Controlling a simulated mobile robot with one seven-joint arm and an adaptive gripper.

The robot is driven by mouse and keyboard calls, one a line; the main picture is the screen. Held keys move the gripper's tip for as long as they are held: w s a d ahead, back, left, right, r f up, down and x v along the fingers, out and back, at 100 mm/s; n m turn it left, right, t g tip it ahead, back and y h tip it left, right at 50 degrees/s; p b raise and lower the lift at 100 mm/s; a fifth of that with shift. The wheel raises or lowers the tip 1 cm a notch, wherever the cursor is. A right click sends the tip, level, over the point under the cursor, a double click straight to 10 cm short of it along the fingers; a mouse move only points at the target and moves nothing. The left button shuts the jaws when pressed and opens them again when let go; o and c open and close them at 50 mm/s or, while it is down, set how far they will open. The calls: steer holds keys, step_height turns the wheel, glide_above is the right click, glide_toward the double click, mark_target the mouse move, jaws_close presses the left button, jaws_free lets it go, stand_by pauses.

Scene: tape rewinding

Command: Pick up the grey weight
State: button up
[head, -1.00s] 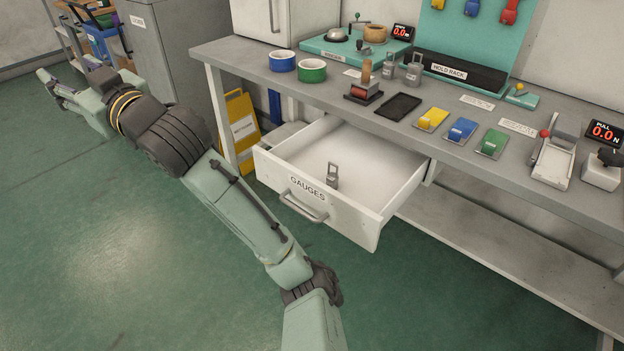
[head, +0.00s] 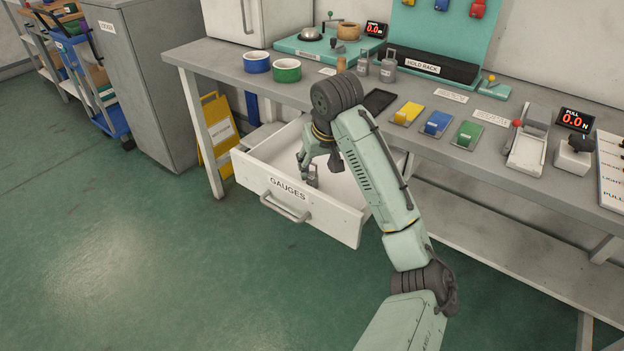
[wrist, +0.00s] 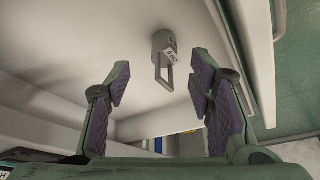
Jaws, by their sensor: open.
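The grey weight (head: 313,180), a small cylinder with a loop handle, stands inside the open drawer (head: 338,222) marked GAUGES. In the wrist view the weight (wrist: 163,42) shows a small label, and its loop handle points toward my gripper. My gripper (wrist: 161,82) is open and empty, with a finger on either side of the handle's line. The weight's body lies beyond the fingertips. In the head view my gripper (head: 308,160) is down inside the drawer close to the weight, partly hidden by my arm.
The drawer's walls surround my gripper. Above is the bench (head: 225,66) with two more grey weights (head: 388,66), blue and green tape rolls (head: 287,70), a black tray (head: 380,101) and several coloured blocks. A yellow floor sign (head: 217,130) stands left of the drawer.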

mark_target(313, 175)
steer(key=shift+a+p+x, duration=0.15)
steer(key=shift+p+x, duration=0.25)
steer(key=shift+x, duration=1.15)
steer(key=shift+a+p+x, duration=0.15)
steer(key=shift+p+x, duration=0.25)
steer(key=shift+x, duration=1.15)
steer(key=shift+r, duration=0.1)
steer(key=shift+c, duration=0.4)
jaws_close()
